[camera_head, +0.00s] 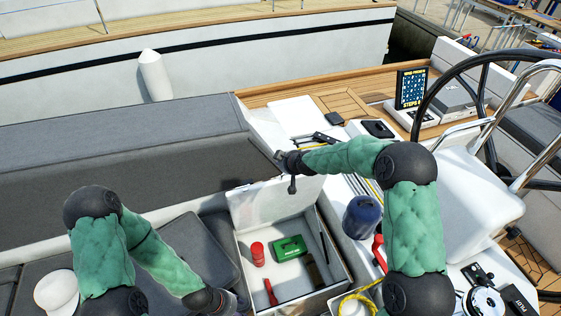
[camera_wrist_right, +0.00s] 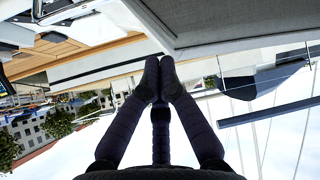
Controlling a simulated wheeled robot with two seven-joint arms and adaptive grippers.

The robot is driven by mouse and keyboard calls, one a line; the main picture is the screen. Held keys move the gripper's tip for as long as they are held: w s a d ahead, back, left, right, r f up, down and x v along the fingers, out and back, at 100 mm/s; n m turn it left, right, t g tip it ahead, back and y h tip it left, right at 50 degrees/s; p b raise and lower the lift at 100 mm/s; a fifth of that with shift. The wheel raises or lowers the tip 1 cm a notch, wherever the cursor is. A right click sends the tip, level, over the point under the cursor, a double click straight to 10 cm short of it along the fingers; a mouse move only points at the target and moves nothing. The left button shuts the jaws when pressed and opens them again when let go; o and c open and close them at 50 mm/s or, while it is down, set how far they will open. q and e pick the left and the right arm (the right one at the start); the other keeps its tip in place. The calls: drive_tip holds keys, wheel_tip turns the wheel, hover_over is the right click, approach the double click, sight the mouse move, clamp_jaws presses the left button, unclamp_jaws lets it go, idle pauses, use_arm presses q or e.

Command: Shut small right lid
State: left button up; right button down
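The small lid (camera_head: 262,203) is a white panel standing open, tilted up at the back of a white storage compartment (camera_head: 322,291). Inside the compartment are a red can (camera_head: 257,253), a green box (camera_head: 289,247) and a red-handled tool (camera_head: 270,291). My right gripper (camera_head: 281,160) is above the lid's upper edge, with a dark part overlapping that edge; I cannot tell whether they touch. In the right wrist view my right gripper (camera_wrist_right: 160,72) has its fingertips together with nothing seen between them. My left gripper (camera_head: 222,301) is low, left of the compartment; its fingers are unclear.
Grey cushions (camera_head: 120,155) lie to the left and behind. A blue cylinder (camera_head: 361,217) and a red handle (camera_head: 379,252) are right of the compartment, with a yellow rope (camera_head: 356,303) near its front. The steering wheel (camera_head: 487,90) stands at the right.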

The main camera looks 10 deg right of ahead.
hover_over(279, 180)
drive_tip(key=w+a, duration=0.2)
drive_tip(key=w, duration=0.1)
wheel_tip(279, 180, down, 6)
drive_tip(key=shift+s+d+f+b, duration=0.6)
drive_tip(key=shift+s+d+b, duration=0.15)
drive_tip(key=shift+b, duration=0.3)
drive_tip(key=shift+s+d+f+b, duration=0.35)
drive_tip(key=shift+s+b, duration=0.3)
drive_tip(key=shift+s+d, duration=0.1)
drive_tip(key=shift+s, duration=0.1)
